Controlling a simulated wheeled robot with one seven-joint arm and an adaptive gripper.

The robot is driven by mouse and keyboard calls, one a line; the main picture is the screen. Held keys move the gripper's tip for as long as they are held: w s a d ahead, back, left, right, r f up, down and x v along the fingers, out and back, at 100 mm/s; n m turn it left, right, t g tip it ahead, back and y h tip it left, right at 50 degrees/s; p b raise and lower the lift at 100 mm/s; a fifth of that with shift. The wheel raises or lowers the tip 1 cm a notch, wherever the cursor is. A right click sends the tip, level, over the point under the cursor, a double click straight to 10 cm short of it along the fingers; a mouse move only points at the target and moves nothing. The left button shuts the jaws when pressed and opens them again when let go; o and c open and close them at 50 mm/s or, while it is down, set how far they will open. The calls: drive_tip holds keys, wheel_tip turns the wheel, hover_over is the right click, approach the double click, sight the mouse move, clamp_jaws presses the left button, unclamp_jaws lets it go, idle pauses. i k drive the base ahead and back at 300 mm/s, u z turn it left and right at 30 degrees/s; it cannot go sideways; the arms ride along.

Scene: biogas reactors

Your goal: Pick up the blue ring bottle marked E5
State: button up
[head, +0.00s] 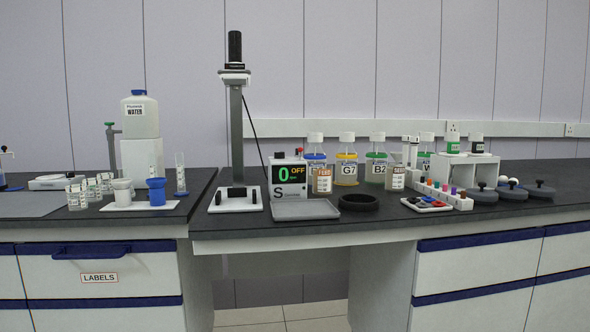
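A clear bottle with a white cap and a blue ring (315,157) stands on the right-hand bench, at the left end of a row of similar bottles. Its label is mostly hidden behind a brown-labelled jar (322,180) and the display box (289,178), so I cannot read its full mark. To its right stand a yellow ring bottle marked G7 (347,168) and a green ring bottle marked B2 (376,168). A further bottle with a green ring (425,156) is partly hidden behind other items. My gripper is not in view.
A stirrer stand (236,130) rises left of the display box. A grey tray (306,208) and a black ring (358,202) lie in front of the bottles. A second jar (395,178), a vial rack (445,194) and dark round weights (510,192) stand to the right.

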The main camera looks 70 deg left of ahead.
sight(315, 153)
drive_tip(key=k, duration=1.3)
drive_tip(key=u, duration=2.05)
drive_tip(key=i, duration=0.4)
